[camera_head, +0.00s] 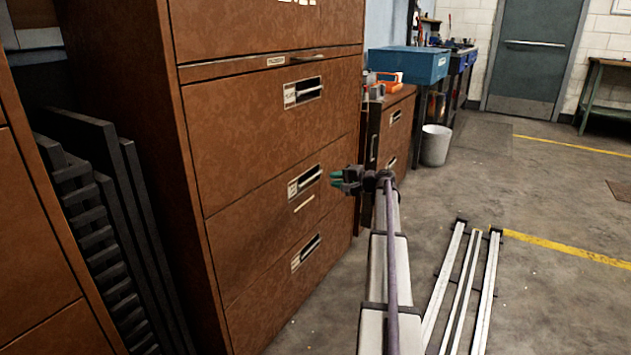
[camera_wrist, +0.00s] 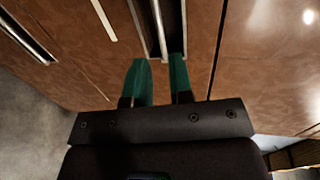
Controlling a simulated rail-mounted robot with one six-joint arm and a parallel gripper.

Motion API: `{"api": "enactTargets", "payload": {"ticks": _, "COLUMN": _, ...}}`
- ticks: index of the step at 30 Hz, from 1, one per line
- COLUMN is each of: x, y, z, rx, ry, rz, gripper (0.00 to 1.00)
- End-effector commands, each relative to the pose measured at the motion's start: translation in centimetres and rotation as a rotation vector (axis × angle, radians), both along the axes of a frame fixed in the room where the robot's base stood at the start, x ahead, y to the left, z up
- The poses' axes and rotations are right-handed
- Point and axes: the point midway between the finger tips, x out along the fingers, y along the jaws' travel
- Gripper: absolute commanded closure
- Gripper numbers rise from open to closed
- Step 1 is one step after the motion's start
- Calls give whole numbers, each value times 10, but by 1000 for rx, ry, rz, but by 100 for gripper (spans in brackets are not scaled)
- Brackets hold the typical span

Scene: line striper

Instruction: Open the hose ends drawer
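A brown cabinet (camera_head: 255,150) has several stacked drawers with recessed bar handles and small labels. I cannot read which label says hose ends. My gripper (camera_head: 338,180) is in front of the middle drawer handle (camera_head: 304,182), a little to its right in the head view. In the wrist view my gripper (camera_wrist: 160,80) has its two green fingers apart, pointing at that handle's bar (camera_wrist: 158,30), which lines up with the gap between them. I cannot tell whether they touch it. The drawer faces look closed. The lower handle (camera_head: 305,253) also shows in the wrist view (camera_wrist: 28,38).
A lower brown cabinet (camera_head: 397,125) stands beyond, with a blue box (camera_head: 410,63) nearby and a grey bin (camera_head: 435,145) on the floor. Dark racks (camera_head: 110,220) lean at the left. Pale rails (camera_head: 465,290) lie on the floor at right. Open floor extends further right.

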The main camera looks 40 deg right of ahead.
Motion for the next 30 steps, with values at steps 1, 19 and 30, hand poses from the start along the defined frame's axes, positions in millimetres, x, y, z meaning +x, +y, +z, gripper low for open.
{"api": "enactTargets", "payload": {"ticks": 1, "x": 6, "y": 2, "z": -3, "rx": -1, "ry": 1, "rz": 2, "gripper": 79}}
{"api": "enactTargets", "payload": {"ticks": 19, "x": 97, "y": 36, "z": -22, "rx": -2, "ry": 2, "rz": 3, "gripper": 79}}
{"api": "enactTargets", "payload": {"ticks": 30, "x": 96, "y": 36, "z": -21, "rx": -2, "ry": 2, "rz": 3, "gripper": 98}}
